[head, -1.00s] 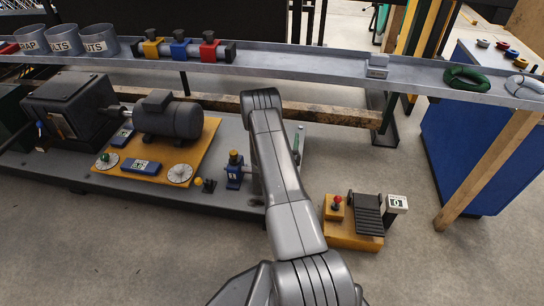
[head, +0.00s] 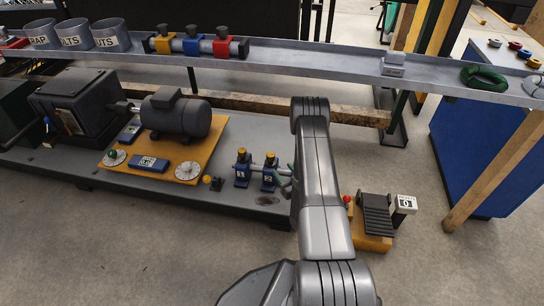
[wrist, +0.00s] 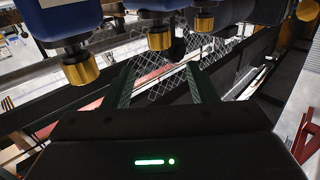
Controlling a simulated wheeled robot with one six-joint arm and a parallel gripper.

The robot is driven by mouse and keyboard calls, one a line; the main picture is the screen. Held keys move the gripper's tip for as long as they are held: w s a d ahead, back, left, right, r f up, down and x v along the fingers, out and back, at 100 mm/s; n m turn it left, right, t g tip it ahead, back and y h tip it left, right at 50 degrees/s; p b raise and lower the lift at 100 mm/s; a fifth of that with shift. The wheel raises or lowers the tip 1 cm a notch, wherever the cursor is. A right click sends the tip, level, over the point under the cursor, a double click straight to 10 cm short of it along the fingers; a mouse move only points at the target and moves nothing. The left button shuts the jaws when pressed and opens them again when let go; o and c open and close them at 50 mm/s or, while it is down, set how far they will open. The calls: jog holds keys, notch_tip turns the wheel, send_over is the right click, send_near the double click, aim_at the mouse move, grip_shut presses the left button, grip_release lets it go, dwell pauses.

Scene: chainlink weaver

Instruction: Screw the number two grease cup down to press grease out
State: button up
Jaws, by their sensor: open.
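In the head view, two blue bearing blocks marked 1 (head: 241,176) and 2 (head: 268,180) stand on the grey bench, each with a brass grease cup on top. The number two grease cup (head: 270,156) is upright, left of my arm. The wrist view looks upside down and shows three brass cups in a row under blue blocks; no numbers are readable there. My gripper (wrist: 160,66) is open, its green fingers apart. The middle cup (wrist: 159,41) shows just beyond the gap between the fingertips; I cannot tell whether they touch it. My arm hides most of the gripper in the head view.
A motor (head: 176,113) on an orange plate (head: 207,140) stands left of the blocks. A shelf (head: 340,60) with bins and coloured blocks runs behind. A yellow foot pedal box (head: 366,242) is on the floor right of my arm. Open floor lies in front.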

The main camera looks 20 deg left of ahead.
aim_at(270, 154)
jog(key=b+x, duration=0.3)
jog(key=x, duration=0.8)
jog(key=c, duration=0.9)
jog(key=shift+c, duration=0.2)
jog(key=shift+s+f+m+t+h, duration=0.1)
jog(key=shift+m+t+h, duration=0.3)
jog(key=shift+t, duration=0.1)
jog(key=shift+a+m+t+h, duration=0.1)
jog(key=shift+m+t+h, duration=0.8)
jog(key=shift+t+h, duration=0.1)
jog(key=m+t+h, duration=0.2)
jog(key=h, duration=0.1)
jog(key=m+t+h, duration=0.2)
jog(key=m+h, duration=0.1)
jog(key=h, duration=0.1)
jog(key=m+h, duration=0.2)
jog(key=h, duration=0.1)
jog(key=m+h, duration=0.3)
jog(key=h, duration=0.1)
jog(key=shift+h, duration=0.3)
jog(key=shift+m+g+h, duration=0.8)
jog(key=shift+m+h, duration=1.3)
jog(key=shift+h, duration=1)
